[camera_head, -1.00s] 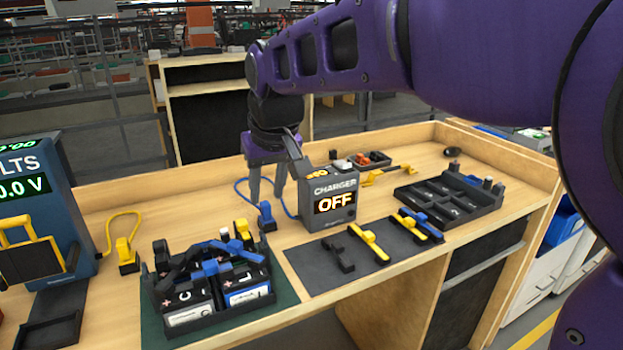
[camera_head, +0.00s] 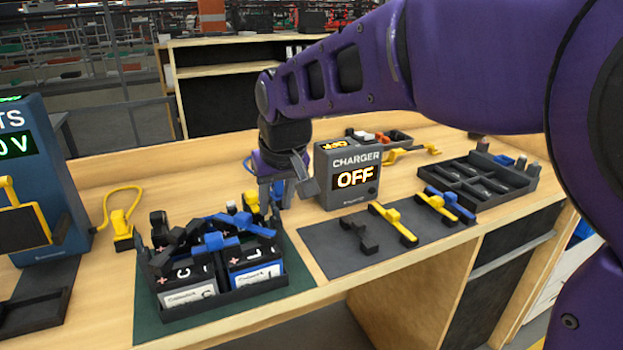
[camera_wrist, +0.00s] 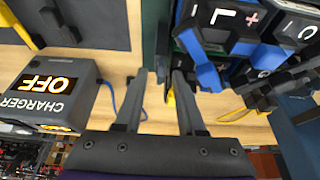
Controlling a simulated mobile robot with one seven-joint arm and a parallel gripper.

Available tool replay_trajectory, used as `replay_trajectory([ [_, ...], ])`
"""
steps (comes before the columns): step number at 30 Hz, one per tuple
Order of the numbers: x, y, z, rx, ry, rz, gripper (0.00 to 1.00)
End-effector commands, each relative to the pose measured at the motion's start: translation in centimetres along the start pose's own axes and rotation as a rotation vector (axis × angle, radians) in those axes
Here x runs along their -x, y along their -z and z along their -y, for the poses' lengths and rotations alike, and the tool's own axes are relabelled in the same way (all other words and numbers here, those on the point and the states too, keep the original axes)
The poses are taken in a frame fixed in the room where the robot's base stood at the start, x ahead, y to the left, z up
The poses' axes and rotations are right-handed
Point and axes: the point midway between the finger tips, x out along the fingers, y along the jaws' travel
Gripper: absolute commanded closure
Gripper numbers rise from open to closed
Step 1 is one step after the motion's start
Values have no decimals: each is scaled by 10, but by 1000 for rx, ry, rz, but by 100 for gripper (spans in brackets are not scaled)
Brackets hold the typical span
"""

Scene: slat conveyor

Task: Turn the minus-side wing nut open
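The black battery tray (camera_head: 228,297) holds two dark batteries marked C and L (camera_head: 255,268). A blue bar with a raised blue block (camera_head: 215,241) and a black bar (camera_head: 172,254) lie across their tops. I cannot tell which part is the minus-side wing nut. My gripper (camera_head: 276,203) is low behind the tray's right rear corner, beside a yellow clamp (camera_head: 251,199).
The charger (camera_head: 347,172), reading OFF, stands close right of my gripper, with a blue cable (camera_wrist: 112,97) nearby. A dark mat (camera_head: 350,262) with several bars lies in front of it. A voltmeter (camera_head: 30,175) stands at left, with a yellow cable (camera_head: 121,212) beside it.

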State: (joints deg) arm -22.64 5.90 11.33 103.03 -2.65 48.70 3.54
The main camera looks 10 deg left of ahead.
Motion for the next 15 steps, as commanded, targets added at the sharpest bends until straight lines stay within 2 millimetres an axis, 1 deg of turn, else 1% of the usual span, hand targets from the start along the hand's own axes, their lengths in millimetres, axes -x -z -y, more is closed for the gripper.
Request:
replay_trajectory([
  [5, 0, 0, 0, 0, 0, 0, 61],
  [6, 0, 0, 0, 0, 0, 0, 65],
  [8, 0, 0, 0, 0, 0, 0, 76],
  [9, 0, 0, 0, 0, 0, 0, 83],
  [12, 0, 0, 0, 0, 0, 1, 100],
  [15, 0, 0, 0, 0, 0, 1, 100],
])
